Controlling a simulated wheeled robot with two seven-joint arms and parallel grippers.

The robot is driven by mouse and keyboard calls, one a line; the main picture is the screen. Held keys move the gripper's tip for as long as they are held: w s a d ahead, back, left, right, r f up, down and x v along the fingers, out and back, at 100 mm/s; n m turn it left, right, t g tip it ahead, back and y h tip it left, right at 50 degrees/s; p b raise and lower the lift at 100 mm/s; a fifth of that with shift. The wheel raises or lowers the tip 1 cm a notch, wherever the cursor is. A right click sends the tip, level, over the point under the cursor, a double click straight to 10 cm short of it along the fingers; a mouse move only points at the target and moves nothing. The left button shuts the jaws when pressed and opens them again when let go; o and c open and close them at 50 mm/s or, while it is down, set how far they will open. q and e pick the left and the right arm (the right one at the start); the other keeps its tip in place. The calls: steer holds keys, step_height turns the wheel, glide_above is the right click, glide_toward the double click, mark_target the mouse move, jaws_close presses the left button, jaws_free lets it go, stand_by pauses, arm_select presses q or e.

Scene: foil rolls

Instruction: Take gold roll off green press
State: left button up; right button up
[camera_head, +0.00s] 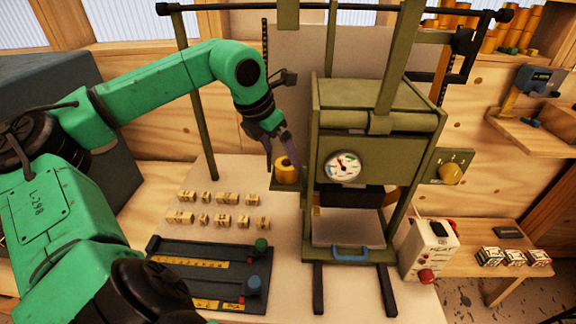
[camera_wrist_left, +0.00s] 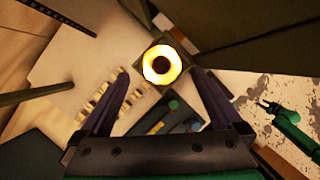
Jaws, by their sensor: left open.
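The green press (camera_head: 375,105) stands in the middle of the head view, with a round dial on its front. The gold roll (camera_head: 287,172) stands upright on a small ledge at the press's left side. In the left wrist view the roll's ring-shaped end (camera_wrist_left: 151,72) faces the camera, with a dark hole in its middle. My left gripper (camera_head: 283,150) is open just above the roll and points down at it. In the left wrist view its fingers (camera_wrist_left: 160,74) stand apart, one on each side of the roll. My right gripper (camera_wrist_left: 265,104) is small at the right of that view.
Several small wooden type blocks (camera_head: 226,199) lie in rows left of the press. A dark tray (camera_head: 200,270) with yellow rulers lies in front of them. A white control box (camera_head: 425,250) stands right of the press. A green post (camera_head: 192,90) rises behind my left arm.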

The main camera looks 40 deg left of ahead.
mark_target(285, 164)
arm_select(q)
steer(key=p+x, duration=0.1)
steer(key=x, duration=0.1)
steer(key=p+x, duration=0.2)
steer(key=shift+s+d+f, duration=0.1)
steer(key=shift+d+f, duration=0.05)
steer(key=shift+f, duration=0.2)
steer(key=shift+d+f, duration=0.1)
steer(key=shift+f, duration=0.2)
steer(key=c, duration=1.5)
steer(key=shift+o, duration=0.2)
arm_select(e)
steer(key=a+r, duration=0.2)
steer(key=r, duration=0.1)
steer(key=shift+s, duration=0.1)
steer(key=shift+d, duration=0.1)
